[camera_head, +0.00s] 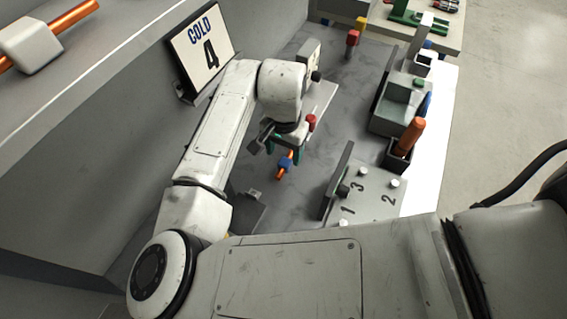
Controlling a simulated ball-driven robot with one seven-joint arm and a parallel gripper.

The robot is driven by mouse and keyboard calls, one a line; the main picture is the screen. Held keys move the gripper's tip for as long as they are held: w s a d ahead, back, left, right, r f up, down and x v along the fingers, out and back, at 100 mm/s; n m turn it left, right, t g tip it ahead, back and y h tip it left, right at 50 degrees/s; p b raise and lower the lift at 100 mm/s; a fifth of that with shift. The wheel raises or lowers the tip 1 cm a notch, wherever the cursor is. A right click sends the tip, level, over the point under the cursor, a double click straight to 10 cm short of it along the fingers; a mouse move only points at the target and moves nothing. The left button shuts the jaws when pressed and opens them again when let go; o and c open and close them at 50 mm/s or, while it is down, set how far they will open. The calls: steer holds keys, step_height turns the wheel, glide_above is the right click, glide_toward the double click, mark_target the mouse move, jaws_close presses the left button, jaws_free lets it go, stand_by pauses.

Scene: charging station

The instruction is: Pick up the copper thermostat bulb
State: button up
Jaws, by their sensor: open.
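A small copper-orange piece with a blue middle (285,163) lies on the grey work surface near the middle of the view. A thicker copper-orange cylinder (410,136) stands tilted in a dark square holder (398,157) at the right. I cannot tell for sure which of the two is the thermostat bulb. My gripper (284,149) is open, with green fingertips, just above the small orange and blue piece. Its fingers partly hide that piece, and I cannot tell whether they touch it.
A "COLD 4" sign (206,47) stands behind my arm. A numbered grey panel (368,197) with white knobs is at the right front. Red and yellow pieces (353,36) are farther back. Bare surface (345,100) lies between.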

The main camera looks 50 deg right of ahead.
mark_target(284, 163)
step_height(284, 163, down, 5)
steer(key=shift+d+r+p, duration=0.1)
steer(key=shift+p, duration=0.2)
steer(key=shift+c, duration=0.2)
steer(key=c, duration=1.1)
